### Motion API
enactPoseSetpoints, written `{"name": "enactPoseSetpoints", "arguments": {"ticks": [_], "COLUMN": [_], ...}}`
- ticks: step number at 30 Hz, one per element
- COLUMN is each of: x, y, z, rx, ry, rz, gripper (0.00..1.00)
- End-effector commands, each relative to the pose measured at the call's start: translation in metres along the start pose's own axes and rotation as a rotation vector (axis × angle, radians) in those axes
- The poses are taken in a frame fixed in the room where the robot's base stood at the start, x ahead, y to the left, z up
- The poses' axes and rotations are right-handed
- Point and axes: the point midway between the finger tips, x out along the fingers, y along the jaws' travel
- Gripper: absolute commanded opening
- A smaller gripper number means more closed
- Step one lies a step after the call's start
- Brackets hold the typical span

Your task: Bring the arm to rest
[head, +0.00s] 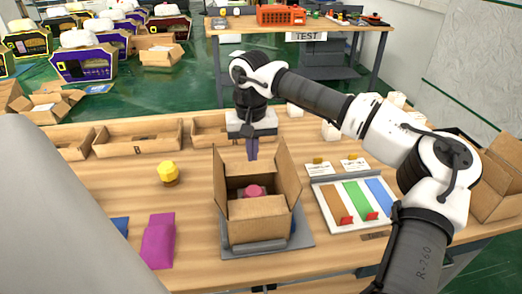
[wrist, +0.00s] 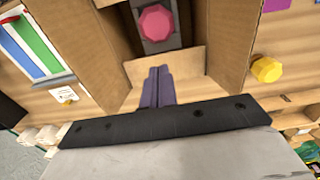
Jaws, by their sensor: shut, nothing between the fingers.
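My gripper (head: 252,150) hangs pointing down just above the back edge of an open cardboard box (head: 256,222). Its two purple fingers are together with nothing between them, and they also show in the wrist view (wrist: 157,86). The box flaps are up and open. The lower part of the bottle is hidden by the box front.
A magenta bag (head: 158,240) lies at the front left. A tray with coloured strips (head: 352,203) lies to the right. Wooden bins (head: 138,137) line the back left. Another cardboard box (head: 497,180) is at the far right.

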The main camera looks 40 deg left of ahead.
Motion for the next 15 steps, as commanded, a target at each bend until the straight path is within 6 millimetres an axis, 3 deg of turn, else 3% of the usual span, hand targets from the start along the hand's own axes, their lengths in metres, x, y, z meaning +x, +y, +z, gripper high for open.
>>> {"name": "enactPoseSetpoints", "arguments": {"ticks": [7,15], "x": [-0.059,-0.092], "y": [0.001,0.002], "z": [-0.003,-0.003], "rx": [0.004,0.003], "ry": [0.006,0.003], "rz": [0.0,-0.001], "gripper": [0.0,0.0]}}
